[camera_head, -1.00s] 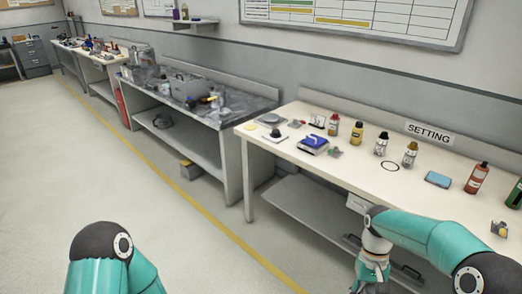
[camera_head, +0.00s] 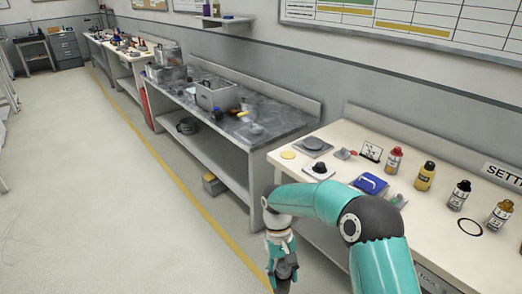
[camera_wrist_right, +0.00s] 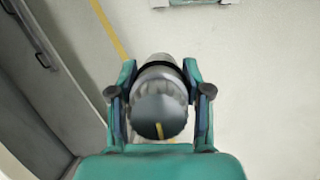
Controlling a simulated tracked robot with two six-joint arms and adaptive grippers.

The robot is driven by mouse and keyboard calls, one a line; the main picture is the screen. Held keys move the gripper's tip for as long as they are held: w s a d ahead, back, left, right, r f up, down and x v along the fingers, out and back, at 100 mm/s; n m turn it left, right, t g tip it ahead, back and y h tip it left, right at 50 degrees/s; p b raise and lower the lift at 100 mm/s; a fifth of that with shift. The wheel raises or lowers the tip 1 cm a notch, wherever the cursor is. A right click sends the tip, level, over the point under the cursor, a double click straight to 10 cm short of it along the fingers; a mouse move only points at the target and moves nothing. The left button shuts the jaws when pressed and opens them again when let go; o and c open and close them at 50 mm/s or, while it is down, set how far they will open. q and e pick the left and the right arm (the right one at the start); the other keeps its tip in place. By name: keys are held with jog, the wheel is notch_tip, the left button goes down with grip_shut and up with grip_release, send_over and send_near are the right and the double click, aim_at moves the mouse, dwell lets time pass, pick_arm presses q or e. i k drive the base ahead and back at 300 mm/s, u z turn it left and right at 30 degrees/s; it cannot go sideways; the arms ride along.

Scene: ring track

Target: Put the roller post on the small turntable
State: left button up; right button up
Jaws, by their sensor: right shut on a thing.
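My right gripper (camera_head: 284,272) hangs low in front of the white bench, over the floor. In the right wrist view it (camera_wrist_right: 160,92) is shut on a shiny grey metal cylinder with a dark band, which looks like the roller post (camera_wrist_right: 159,113). The cylinder is seen nearly end-on, between both fingers. In the head view it is hard to make out at the gripper. A grey square plate with a round disc (camera_head: 313,144) lies at the left back of the white bench; I cannot tell if it is the small turntable. My left gripper is out of view.
The white bench (camera_head: 440,222) holds a yellow disc (camera_head: 288,155), a black knob on a white base (camera_head: 319,167), a blue item (camera_head: 371,184) and several bottles. A grey bench (camera_head: 283,127) with a metal box (camera_head: 215,95) stands farther left. The floor at left is clear.

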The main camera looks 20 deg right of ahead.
aim_at(313, 142)
jog(key=z, duration=0.05)
jog(key=i, duration=1.7)
jog(key=z, duration=0.55)
